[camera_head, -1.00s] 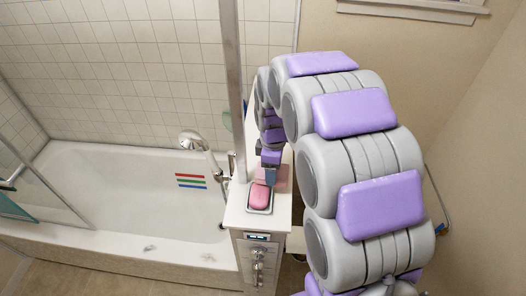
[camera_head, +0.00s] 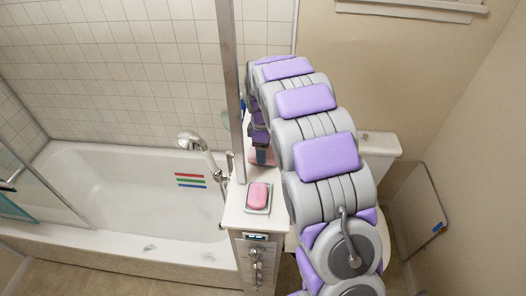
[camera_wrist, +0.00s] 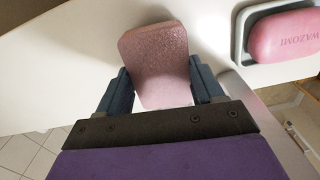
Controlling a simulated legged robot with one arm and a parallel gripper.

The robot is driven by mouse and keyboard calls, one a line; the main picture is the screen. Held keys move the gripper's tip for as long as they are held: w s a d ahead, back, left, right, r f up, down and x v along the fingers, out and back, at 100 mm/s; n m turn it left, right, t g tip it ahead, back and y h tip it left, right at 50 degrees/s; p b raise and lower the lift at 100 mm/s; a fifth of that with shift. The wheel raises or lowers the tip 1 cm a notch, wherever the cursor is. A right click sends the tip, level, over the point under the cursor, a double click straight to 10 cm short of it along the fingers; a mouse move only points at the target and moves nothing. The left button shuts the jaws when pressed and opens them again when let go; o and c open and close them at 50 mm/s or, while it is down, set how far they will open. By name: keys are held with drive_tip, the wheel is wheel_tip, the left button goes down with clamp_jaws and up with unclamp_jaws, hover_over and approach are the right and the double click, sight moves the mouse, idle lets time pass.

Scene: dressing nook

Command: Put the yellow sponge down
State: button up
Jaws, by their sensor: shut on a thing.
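My gripper (camera_wrist: 160,84) is shut on a pink, porous-looking sponge (camera_wrist: 155,55), with one dark blue finger at each side. No yellow sponge shows; the held one looks pink. The sponge is over the white counter top (camera_wrist: 70,70); I cannot tell whether it touches it. In the head view the sponge (camera_head: 264,158) shows partly, towards the far end of the narrow counter (camera_head: 234,215), and my arm hides most of the gripper.
A pink soap bar (camera_head: 258,195) lies in a grey dish (camera_head: 249,210) on the counter's near end. The bathtub (camera_head: 110,190) is left, with a shower head (camera_head: 190,140) and metal post (camera_head: 230,80) beside the counter. A toilet (camera_head: 378,144) stands right, behind my arm.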

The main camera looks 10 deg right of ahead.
drive_tip(key=shift+f, duration=0.8)
drive_tip(key=shift+a, duration=0.1)
drive_tip(key=o, duration=1.2)
drive_tip(key=shift+o, duration=0.2)
